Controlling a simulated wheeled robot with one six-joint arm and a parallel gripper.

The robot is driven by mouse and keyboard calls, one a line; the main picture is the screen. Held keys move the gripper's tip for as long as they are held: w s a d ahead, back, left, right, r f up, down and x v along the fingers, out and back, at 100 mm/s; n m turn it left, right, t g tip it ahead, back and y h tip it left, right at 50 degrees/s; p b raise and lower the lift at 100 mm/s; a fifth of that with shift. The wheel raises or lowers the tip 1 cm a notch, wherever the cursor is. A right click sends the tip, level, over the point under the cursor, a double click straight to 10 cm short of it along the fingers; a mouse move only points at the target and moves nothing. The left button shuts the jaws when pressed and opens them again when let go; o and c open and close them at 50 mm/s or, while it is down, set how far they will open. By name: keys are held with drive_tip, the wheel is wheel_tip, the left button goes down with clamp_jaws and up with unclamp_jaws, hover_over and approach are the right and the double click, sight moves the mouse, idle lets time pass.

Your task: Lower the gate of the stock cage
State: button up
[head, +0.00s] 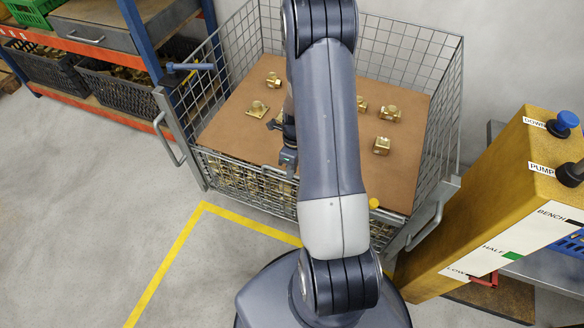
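The stock cage (452,110) is a grey wire-mesh bin against the wall, with tall mesh at its back and sides. Its front mesh panel (232,180) stands lower, around the level of the brown board (225,130) inside. No mesh rises across the front above that board where I can see; my arm hides part of the front. I cannot tell the gate's latch for certain. A blue lever (190,67) sticks out at the cage's left front corner. My gripper (284,145) is over the board's front edge, partly behind my arm; its finger opening is unclear.
Several brass fittings (257,108) lie on the board. Grey handles stand out at the cage's left (168,140) and right (425,228). A yellow control pedestal (470,210) is close on the right. A blue-and-orange shelf (75,45) is at left. The left floor is clear.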

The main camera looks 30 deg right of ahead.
drive_tip(key=o, duration=0.4)
drive_tip(key=shift+c, duration=0.2)
wheel_tip(320, 180, up, 11)
drive_tip(key=w+d+p, duration=0.1)
drive_tip(key=p, duration=0.1)
drive_tip(key=shift+w+d+f, duration=0.15)
drive_tip(key=shift+d+f, duration=0.05)
drive_tip(key=shift+d, duration=0.15)
drive_tip(key=f, duration=0.3)
drive_tip(key=s+a+f+b, duration=0.1)
drive_tip(key=f, duration=0.3)
drive_tip(key=f+b, duration=0.1)
drive_tip(key=f, duration=0.2)
drive_tip(key=shift+s+a+f, duration=0.15)
drive_tip(key=shift+a+f, duration=0.2)
drive_tip(key=shift+r, duration=0.45)
drive_tip(key=shift+f, duration=0.1)
